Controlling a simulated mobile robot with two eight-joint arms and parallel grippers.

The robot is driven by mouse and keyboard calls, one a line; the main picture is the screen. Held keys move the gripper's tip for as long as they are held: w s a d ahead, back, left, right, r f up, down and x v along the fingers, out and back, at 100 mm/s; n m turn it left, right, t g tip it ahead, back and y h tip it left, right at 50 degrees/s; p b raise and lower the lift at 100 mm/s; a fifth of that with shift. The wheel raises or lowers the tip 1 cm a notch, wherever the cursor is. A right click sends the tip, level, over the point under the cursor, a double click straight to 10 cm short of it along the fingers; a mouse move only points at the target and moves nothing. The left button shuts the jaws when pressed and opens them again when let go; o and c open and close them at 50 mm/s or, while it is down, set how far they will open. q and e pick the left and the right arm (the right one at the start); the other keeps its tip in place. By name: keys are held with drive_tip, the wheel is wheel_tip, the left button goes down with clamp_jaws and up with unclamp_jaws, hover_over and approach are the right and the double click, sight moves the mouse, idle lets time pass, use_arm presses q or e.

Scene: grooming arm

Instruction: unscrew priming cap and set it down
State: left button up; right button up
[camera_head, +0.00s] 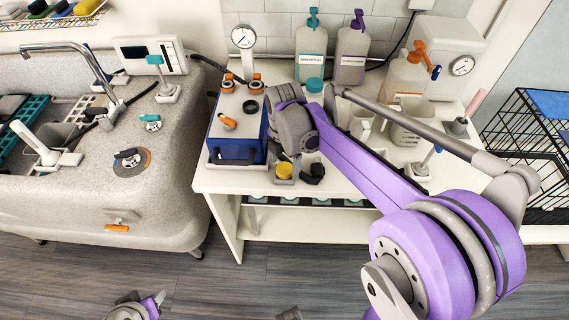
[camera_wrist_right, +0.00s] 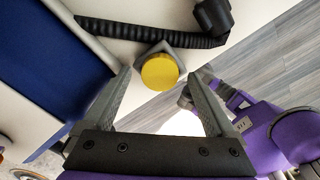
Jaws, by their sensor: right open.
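A yellow round cap (camera_wrist_right: 160,71) sits on a grey square body near the front edge of the white bench. It also shows in the head view (camera_head: 284,168), just right of the blue unit. My right gripper (camera_wrist_right: 163,78) is open and empty. In the wrist view its fingertips lie on either side of the yellow cap; I cannot tell how far above it they are. In the head view my right wrist hides the fingers. Grey and purple arm parts show at the bottom of the head view, but the state of my left gripper is unclear.
The blue and white unit (camera_head: 232,135) with orange knobs and a gauge stands left of the cap. A black corrugated hose (camera_wrist_right: 140,35) runs close behind the cap in the wrist view. Bottles (camera_head: 311,52) and a jug (camera_head: 412,122) stand farther back. A grey tub (camera_head: 170,185) is at left.

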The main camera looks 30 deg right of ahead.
wheel_tip(320, 180, up, 10)
drive_tip(key=shift+r+p, duration=0.15)
drive_tip(key=shift+p, duration=0.2)
drive_tip(key=shift+s, duration=0.1)
idle(0.4)
drive_tip(key=s+a+f+m+t, duration=0.2)
drive_tip(key=s+f+m, duration=0.3)
drive_tip(key=m, duration=0.5)
drive_tip(key=s+a+f+m+t+p, duration=0.1)
drive_tip(key=s+a+f+m+t, duration=0.2)
drive_tip(key=s+m, duration=0.7)
drive_tip(key=shift+s+a+f+m, duration=0.15)
drive_tip(key=shift+a+f+m, duration=0.25)
drive_tip(key=shift+a+f, duration=0.55)
drive_tip(key=shift+d, duration=0.1)
